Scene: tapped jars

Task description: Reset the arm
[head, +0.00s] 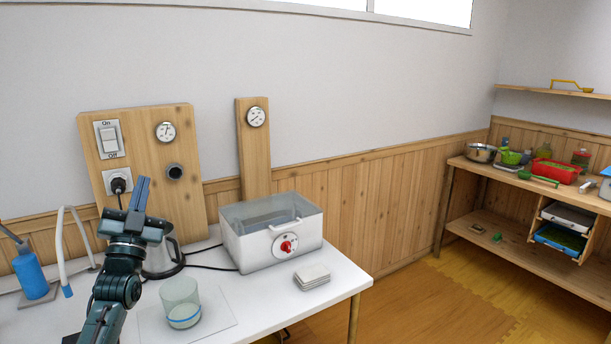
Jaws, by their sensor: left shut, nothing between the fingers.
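My left arm comes in from the lower left, and my left gripper (141,192) points upward in front of the wooden wall panel. Its blue fingers are together with nothing held. It overlaps the view of the metal kettle (165,256) and the plug cord behind it. My right gripper is not in view. A clear jar (181,296) with a blue band near its base stands on a pale square mat (222,316) on the white table (330,290), to the right of my left arm.
A white water bath (249,247) with a red knob stands behind a stack of white tiles (311,277). A blue bottle (29,272) and a bent white tube (60,243) are at left. A wooden shelf unit (464,162) holds bowls and trays at right. Floor between is clear.

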